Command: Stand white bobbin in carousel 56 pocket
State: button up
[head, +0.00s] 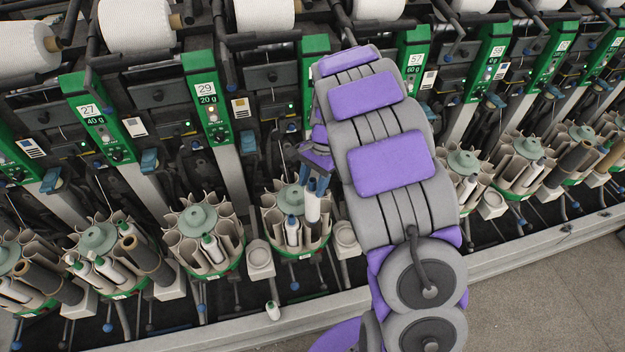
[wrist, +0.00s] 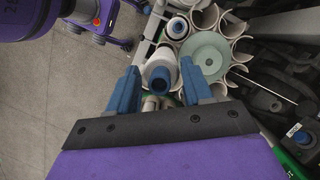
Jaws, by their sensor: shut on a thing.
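A white bobbin (head: 312,207) with a blue top is between the blue fingers of my gripper (head: 317,186). It is at the right side of the middle carousel (head: 272,217); I cannot tell how far its lower end is inside a pocket. In the wrist view the bobbin (wrist: 160,73) lies between both fingertips of my gripper (wrist: 159,68), beside the carousel's grey-green hub (wrist: 206,54). Another blue-topped white bobbin (head: 292,231) stands in a front pocket, also seen in the wrist view (wrist: 178,27). My arm hides this unit's number plate.
Similar carousels stand along the row, such as one at the left (head: 198,218) and one at the right (head: 462,162). Small cups (head: 260,258) sit between them. A small white bobbin (head: 273,310) is on the front ledge. The floor (head: 540,290) at lower right is clear.

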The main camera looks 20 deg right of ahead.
aim_at(313, 191)
jog(key=shift+f, duration=2.05)
jog(key=shift+f, duration=2.35)
jog(key=shift+f, duration=3.1)
jog(key=o, duration=1.2)
